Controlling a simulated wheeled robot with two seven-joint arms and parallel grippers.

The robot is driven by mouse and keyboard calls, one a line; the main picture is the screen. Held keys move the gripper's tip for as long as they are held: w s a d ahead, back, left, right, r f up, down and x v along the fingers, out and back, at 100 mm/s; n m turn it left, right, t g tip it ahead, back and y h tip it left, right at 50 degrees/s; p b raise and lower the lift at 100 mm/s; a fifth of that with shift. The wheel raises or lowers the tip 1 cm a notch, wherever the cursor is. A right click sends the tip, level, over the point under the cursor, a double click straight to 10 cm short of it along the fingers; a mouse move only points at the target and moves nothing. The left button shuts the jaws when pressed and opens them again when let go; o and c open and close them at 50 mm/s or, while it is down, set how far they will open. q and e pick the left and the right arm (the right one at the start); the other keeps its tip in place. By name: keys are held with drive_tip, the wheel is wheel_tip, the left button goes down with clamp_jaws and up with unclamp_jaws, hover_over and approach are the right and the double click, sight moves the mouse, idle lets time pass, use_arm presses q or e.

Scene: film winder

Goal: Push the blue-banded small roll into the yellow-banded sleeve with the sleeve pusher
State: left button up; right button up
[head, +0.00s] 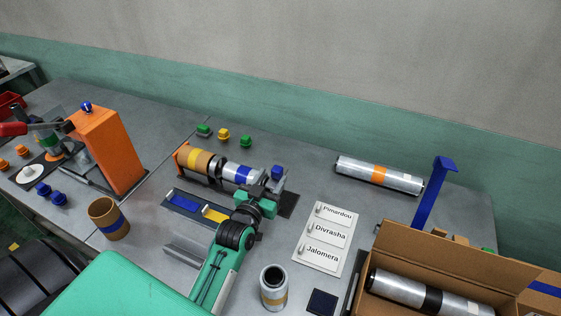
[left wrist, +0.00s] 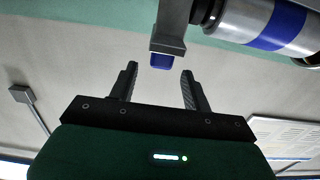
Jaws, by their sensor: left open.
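The blue-banded small roll (head: 230,172), silver, lies on the winder fixture, in line with the brown yellow-banded sleeve (head: 187,159) at its left. Whether the roll's end is inside the sleeve is unclear. The sleeve pusher's blue handle (head: 277,172) stands at the roll's right end. My left gripper (head: 270,188) is open close to this handle. In the left wrist view the handle (left wrist: 161,60) is at the gap between the open fingertips (left wrist: 159,70), apparently ungripped, and the roll's blue band (left wrist: 276,27) shows at upper right. My right gripper is out of view.
A blue-banded brown sleeve (head: 115,226) and a yellow-banded silver roll (head: 266,279) stand in front. An orange-banded roll (head: 358,170) lies behind. An orange press (head: 112,150) stands left, a cardboard box (head: 450,258) right. A white name board (head: 325,238) lies between.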

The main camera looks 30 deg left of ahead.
use_arm(q)
drive_tip(key=w, duration=0.4)
drive_tip(key=w+p, duration=0.1)
drive_tip(key=w, duration=0.1)
drive_tip(key=shift+w+a, duration=0.25)
drive_tip(key=shift+w, duration=0.05)
clamp_jaws()
